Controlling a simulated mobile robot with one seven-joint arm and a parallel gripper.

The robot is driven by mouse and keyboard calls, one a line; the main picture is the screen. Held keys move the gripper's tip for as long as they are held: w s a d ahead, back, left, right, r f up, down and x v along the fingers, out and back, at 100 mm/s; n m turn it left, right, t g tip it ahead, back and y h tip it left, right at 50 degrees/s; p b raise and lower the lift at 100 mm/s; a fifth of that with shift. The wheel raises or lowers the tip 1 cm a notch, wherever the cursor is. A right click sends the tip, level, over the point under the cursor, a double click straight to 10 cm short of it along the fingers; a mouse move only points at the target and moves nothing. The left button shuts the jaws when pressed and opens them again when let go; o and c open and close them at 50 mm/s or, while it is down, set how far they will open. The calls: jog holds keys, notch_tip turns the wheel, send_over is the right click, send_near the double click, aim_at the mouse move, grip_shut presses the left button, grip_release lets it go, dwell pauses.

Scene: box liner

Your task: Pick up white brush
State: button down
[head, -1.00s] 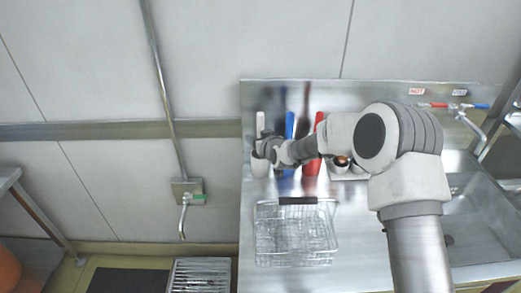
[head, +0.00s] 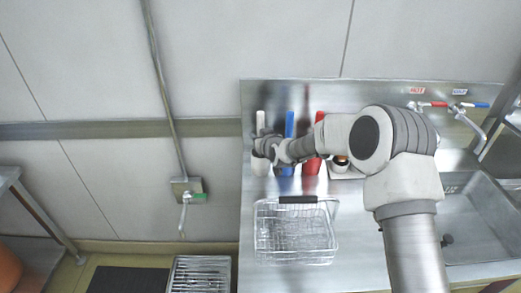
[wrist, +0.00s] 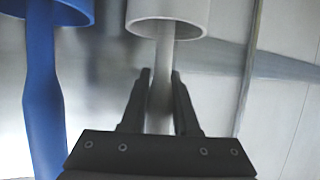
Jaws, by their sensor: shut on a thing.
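The white brush (head: 260,119) stands upright in a white cup (head: 259,167) at the left back of the steel counter. Its handle (wrist: 163,56) also shows in the wrist view, coming out of the white cup (wrist: 168,14) and passing between my fingers. My gripper (wrist: 160,76) is shut on this handle, with one finger on each side. In the head view my gripper (head: 263,146) is at the handle just above the cup's rim and covers part of it. The brush's lower end is hidden inside the cup.
A blue brush in a blue cup (head: 284,170) stands just right of the white cup, then a red one (head: 312,165). A wire basket (head: 295,235) sits in front. The sink (head: 475,215) and taps are to the right. The wall is close behind.

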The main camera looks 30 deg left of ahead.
aim_at(260, 111)
jog(key=shift+r, duration=0.1)
notch_tip(260, 111, up, 10)
jog(key=b, duration=0.1)
dwell(0.3)
dwell(1.1)
